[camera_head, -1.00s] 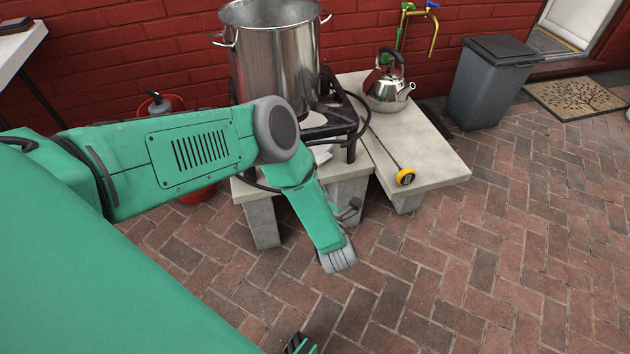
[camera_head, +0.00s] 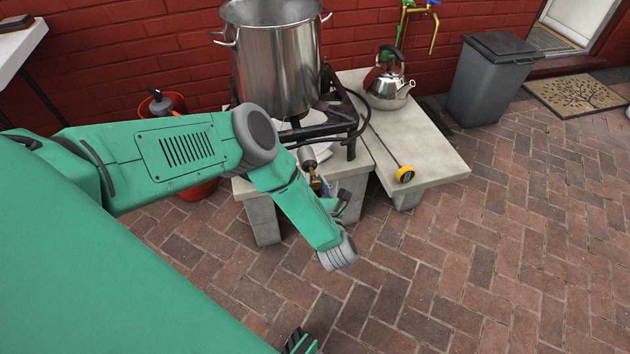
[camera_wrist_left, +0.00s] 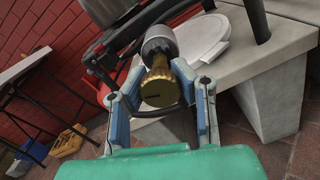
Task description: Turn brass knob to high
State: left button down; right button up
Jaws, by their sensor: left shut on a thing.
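The brass knob (camera_wrist_left: 160,88) sits on a grey metal fitting (camera_wrist_left: 160,42) under the burner. In the left wrist view it is between the two blue-grey fingers of my left gripper (camera_wrist_left: 161,76), which is shut on it. In the head view a small piece of the brass knob (camera_head: 316,184) shows beside my forearm, and my left gripper (camera_head: 325,190) is partly hidden behind the wrist. A dark mark shows on the knob's face, too small to read.
A large steel pot (camera_head: 275,65) stands on the black burner stand (camera_head: 350,125). A thermometer with a yellow dial (camera_head: 404,174) and a kettle (camera_head: 388,88) rest on the concrete slab (camera_head: 430,150). The brick floor in front is open.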

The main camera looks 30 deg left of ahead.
pick_arm(q)
jog(key=shift+s+d+f, duration=0.15)
jog(key=shift+s+f, duration=0.15)
jog(key=shift+f, duration=0.05)
jog(key=c, duration=1.2)
grip_release()
jog(key=shift+w+r, duration=0.1)
jog(key=shift+r, duration=0.1)
jog(key=v, duration=0.4)
jog(key=shift+d, duration=0.25)
jog(key=shift+s+d+r, duration=0.1)
jog(key=shift+s+d, duration=0.05)
jog(key=shift+s, duration=0.05)
send_near(317, 186)
jog(key=shift+s+d+f, duration=0.25)
jog(key=shift+s, duration=0.2)
